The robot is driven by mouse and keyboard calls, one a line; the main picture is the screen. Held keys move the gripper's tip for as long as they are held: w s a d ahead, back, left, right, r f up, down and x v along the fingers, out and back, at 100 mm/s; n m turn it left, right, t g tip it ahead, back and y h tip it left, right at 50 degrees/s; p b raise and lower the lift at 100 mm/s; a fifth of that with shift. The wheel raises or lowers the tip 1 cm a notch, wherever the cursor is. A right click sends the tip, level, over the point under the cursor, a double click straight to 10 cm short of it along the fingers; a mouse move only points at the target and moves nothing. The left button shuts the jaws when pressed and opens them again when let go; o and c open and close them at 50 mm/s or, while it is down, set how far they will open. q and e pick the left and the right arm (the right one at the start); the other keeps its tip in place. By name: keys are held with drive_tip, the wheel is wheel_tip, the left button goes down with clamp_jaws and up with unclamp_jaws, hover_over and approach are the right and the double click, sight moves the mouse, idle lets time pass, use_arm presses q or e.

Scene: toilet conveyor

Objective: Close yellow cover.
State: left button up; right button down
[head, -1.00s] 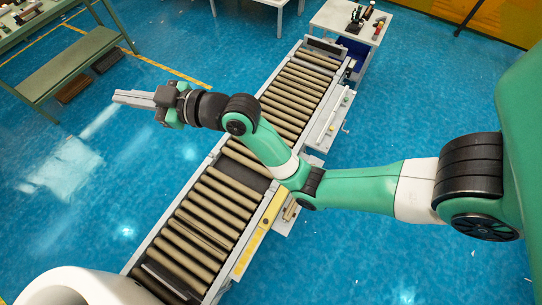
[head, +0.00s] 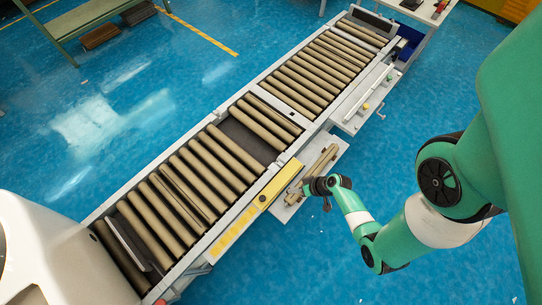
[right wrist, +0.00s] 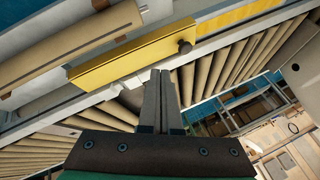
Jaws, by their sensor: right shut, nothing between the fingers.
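The yellow cover (head: 282,181) is a long, narrow yellow piece on the near side of the conveyor, with a dark round knob (head: 263,198) at its lower left end. In the right wrist view the cover (right wrist: 130,59) lies just beyond the fingers, its knob (right wrist: 185,47) to the upper right of the fingertips. My right gripper (head: 293,194) is beside the cover, over the side tray. In the right wrist view its two fingers (right wrist: 160,72) are together with nothing between them. I cannot tell whether they touch the cover. My left gripper is not in view.
The roller conveyor (head: 215,128) runs diagonally across the floor. A side tray (head: 334,155) with brown rollers (head: 325,163) adjoins the cover. A yellow labelled strip (head: 232,232) continues along the frame. A large white rounded object (head: 55,250) stands at lower left. Blue floor is clear at right.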

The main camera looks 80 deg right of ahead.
drive_tip(key=b, duration=0.7)
approach(271, 199)
drive_tip(key=w+d+f, duration=0.2)
drive_tip(key=d+f, duration=0.1)
drive_tip(key=shift+w, duration=0.1)
drive_tip(key=shift+w+a+f, duration=0.1)
drive_tip(key=shift+w+a, duration=0.5)
drive_tip(key=shift+w, duration=0.2)
drive_tip(key=shift+w+a+f, duration=0.1)
drive_tip(key=shift+w+a, duration=0.45)
drive_tip(key=shift+w, duration=0.3)
